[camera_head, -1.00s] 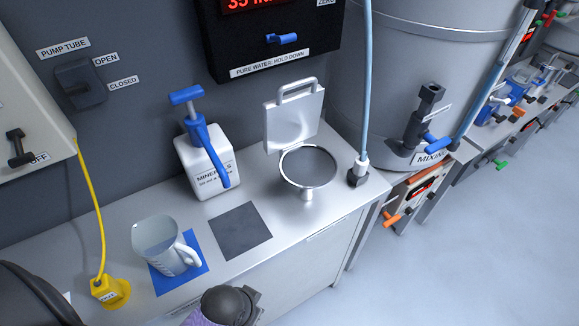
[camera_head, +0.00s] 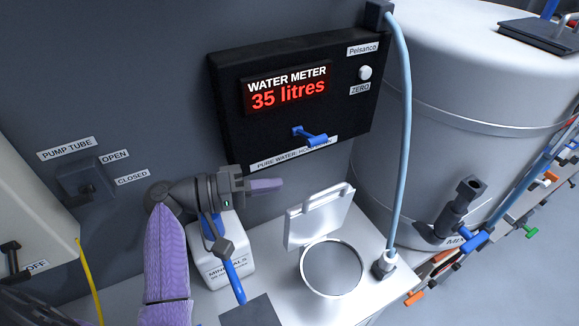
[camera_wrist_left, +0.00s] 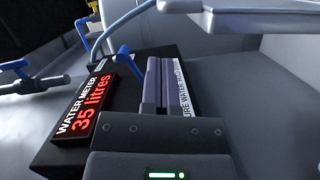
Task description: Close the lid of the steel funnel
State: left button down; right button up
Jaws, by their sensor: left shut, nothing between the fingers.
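The steel funnel (camera_head: 332,270) stands on the counter with its round mouth open. Its hinged square lid (camera_head: 318,220) is raised upright behind the mouth, with a loop handle at its top edge. My left gripper (camera_head: 280,184) is shut and empty. It is in the air left of the lid and apart from it, in front of the wall and above the minerals bottle, its fingers pointing right. In the left wrist view its closed purple fingers (camera_wrist_left: 159,62) show over the water meter, and the pale steel plate at the top looks like the lid. My right gripper is out of view.
The minerals bottle (camera_head: 232,265) with its blue pump stands left of the funnel, partly behind my left arm. The black water meter box (camera_head: 225,125) is on the wall above. A pale blue hose (camera_head: 403,120) and the big tank (camera_head: 455,120) are to the right.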

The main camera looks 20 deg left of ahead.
pick_arm(q)
jog(key=p+x, duration=0.1)
jog(key=x, duration=0.7)
jog(key=shift+d, duration=0.3)
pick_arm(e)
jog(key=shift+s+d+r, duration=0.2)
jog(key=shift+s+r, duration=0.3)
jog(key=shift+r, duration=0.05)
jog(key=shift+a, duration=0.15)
